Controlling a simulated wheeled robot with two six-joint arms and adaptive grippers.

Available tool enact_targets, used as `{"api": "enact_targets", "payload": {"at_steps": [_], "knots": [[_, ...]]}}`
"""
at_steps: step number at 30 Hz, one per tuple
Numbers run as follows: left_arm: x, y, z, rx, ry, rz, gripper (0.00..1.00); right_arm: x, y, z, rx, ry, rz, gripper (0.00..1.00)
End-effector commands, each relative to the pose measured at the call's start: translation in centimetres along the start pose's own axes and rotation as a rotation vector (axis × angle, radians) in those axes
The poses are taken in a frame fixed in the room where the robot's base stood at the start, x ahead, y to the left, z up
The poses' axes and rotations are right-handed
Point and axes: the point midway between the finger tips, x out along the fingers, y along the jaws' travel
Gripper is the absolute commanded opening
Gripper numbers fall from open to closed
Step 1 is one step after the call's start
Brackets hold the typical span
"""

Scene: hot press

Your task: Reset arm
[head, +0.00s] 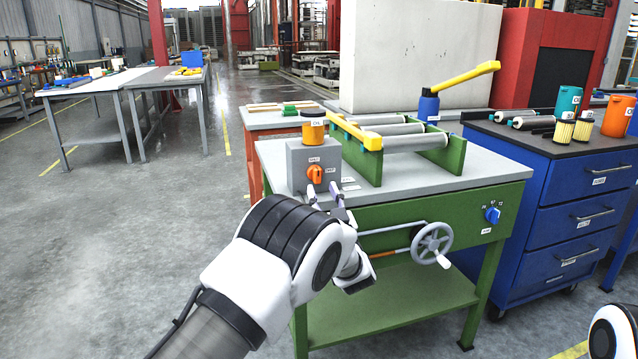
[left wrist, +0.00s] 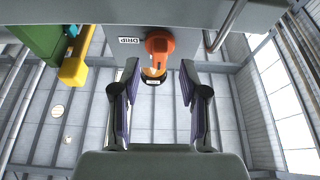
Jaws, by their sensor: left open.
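My left gripper (head: 324,192) reaches in over the near left corner of the green hot press table (head: 400,220). Its two fingers are apart, with nothing between their pads. Just beyond the fingertips is an orange knob (head: 315,174) on the front of a grey control box (head: 296,160). In the left wrist view the orange knob (left wrist: 159,50) lies ahead, centred between the spread fingers of the left gripper (left wrist: 159,82). A label reading DRIP shows beside it. I cannot tell whether a fingertip touches the box. My right gripper is out of view.
An orange-yellow cylinder (head: 313,130) stands on the control box. The press rollers (head: 400,138) and a blue valve with a yellow lever (head: 460,78) are behind. A handwheel (head: 433,243) and blue knob (head: 492,215) are on the table's front. A blue drawer cabinet (head: 570,190) stands right.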

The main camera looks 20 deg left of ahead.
Motion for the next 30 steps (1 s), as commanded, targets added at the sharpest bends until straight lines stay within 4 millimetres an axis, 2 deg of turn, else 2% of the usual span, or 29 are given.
{"api": "enact_targets", "payload": {"at_steps": [1, 5, 14, 17, 20, 23, 24, 26, 27, 29, 30], "knots": [[-1.0, 0.1, 0.0, 0.003, 0.0, 0.003, 0.44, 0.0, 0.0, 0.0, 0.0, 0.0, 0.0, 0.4], [-2.5, 0.0, 0.0, 0.001, -0.001, 0.0, 0.44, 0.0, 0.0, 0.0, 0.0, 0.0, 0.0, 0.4], [-2.8, -0.1, 0.1, 0.002, -0.002, 0.0, 0.44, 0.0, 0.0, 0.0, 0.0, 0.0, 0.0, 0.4], [-3.3, -0.6, 1.9, 0.022, -0.041, 0.025, 0.44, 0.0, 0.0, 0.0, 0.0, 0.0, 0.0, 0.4], [-5.0, -2.2, 6.9, 0.079, -0.158, 0.094, 0.44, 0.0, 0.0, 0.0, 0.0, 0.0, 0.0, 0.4], [-8.8, -5.1, 13.8, 0.153, -0.35, 0.194, 0.44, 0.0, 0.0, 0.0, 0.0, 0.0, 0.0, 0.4], [-10.9, -6.6, 16.6, 0.18, -0.44, 0.233, 0.44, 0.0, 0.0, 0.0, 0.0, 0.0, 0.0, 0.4], [-14.3, -8.9, 20.2, 0.216, -0.575, 0.287, 0.44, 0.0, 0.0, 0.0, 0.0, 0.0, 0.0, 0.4], [-16.9, -10.6, 22.4, 0.239, -0.668, 0.32, 0.44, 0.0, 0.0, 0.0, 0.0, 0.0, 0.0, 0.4], [-20.9, -13.2, 25.1, 0.267, -0.808, 0.363, 0.44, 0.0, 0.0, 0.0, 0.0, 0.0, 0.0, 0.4], [-23.8, -15.0, 26.5, 0.284, -0.904, 0.389, 0.44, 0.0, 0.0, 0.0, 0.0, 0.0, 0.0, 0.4]]}}
